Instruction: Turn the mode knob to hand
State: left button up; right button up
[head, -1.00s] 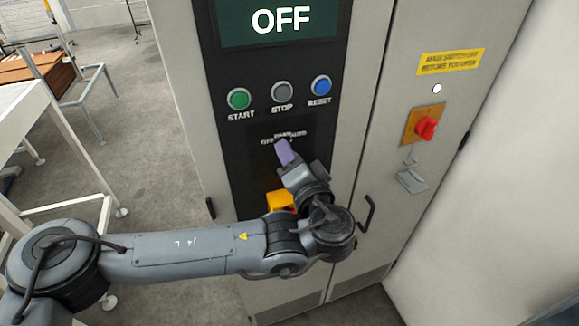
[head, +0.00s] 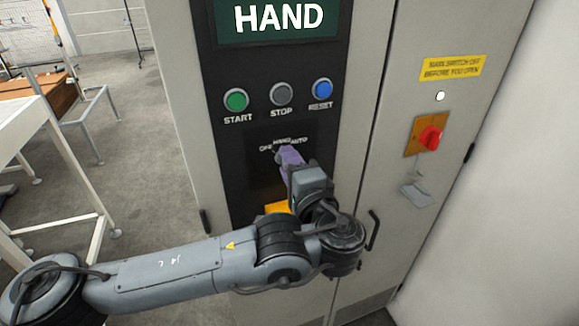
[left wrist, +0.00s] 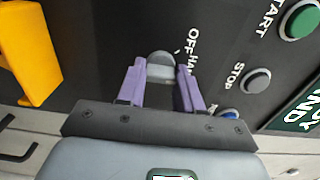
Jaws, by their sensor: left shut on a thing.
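The mode knob (left wrist: 160,66) is grey and sits on the black panel below the buttons, under the labels OFF, HAND and AUTO. My left gripper (left wrist: 161,88) is shut on it, with one purple finger on each side. In the head view my left gripper (head: 288,156) reaches up to the panel from below and hides most of the knob. The display (head: 279,18) above reads HAND in white on dark green. My right gripper is not in view.
Green START (head: 236,100), grey STOP (head: 281,94) and blue RESET (head: 322,89) buttons sit above the knob. A yellow part (left wrist: 28,55) sticks out below it. A red main switch (head: 431,137) and a door handle (head: 373,230) are to the right.

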pick_arm(q)
jog(key=o, duration=1)
